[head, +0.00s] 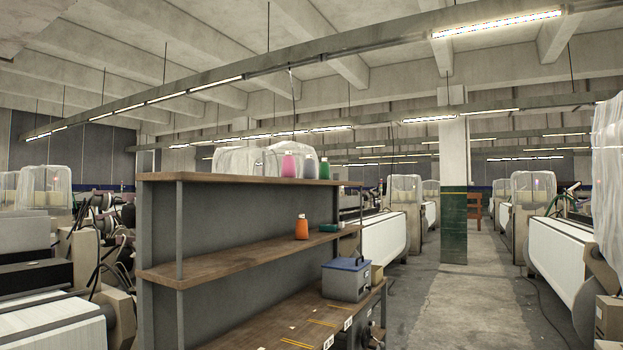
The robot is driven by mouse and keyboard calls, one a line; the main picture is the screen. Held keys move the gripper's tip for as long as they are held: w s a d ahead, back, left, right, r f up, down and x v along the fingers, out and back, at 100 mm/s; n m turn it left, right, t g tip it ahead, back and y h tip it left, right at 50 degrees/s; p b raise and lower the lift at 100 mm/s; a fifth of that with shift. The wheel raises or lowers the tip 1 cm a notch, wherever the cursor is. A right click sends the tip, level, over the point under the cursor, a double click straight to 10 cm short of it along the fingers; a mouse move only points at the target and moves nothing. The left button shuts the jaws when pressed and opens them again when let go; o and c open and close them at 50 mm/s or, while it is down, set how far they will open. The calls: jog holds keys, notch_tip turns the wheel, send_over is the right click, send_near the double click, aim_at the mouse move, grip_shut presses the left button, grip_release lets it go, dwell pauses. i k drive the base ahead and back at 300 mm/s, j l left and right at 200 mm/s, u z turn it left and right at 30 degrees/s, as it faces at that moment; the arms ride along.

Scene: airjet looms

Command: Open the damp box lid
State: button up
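The damp box is a grey box (346,284) with a blue lid (347,264). It stands on the lowest visible board of the shelf unit, near its right end. The lid lies on top of the box and looks closed; a dark handle seems to show on it. My gripper is not in view.
The shelf unit (160,240) has wooden boards; a middle board (215,262) overhangs left of the box. An orange cone (301,229) stands on that board, and several cones stand on top. A small tan box (377,274) is beside the damp box. Clear aisle floor (455,310) lies right.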

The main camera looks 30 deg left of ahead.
aim_at(347, 260)
jog(key=i+j+u, duration=0.35)
jog(key=i, duration=0.6)
jog(key=i+u, duration=0.35)
jog(key=i, duration=0.65)
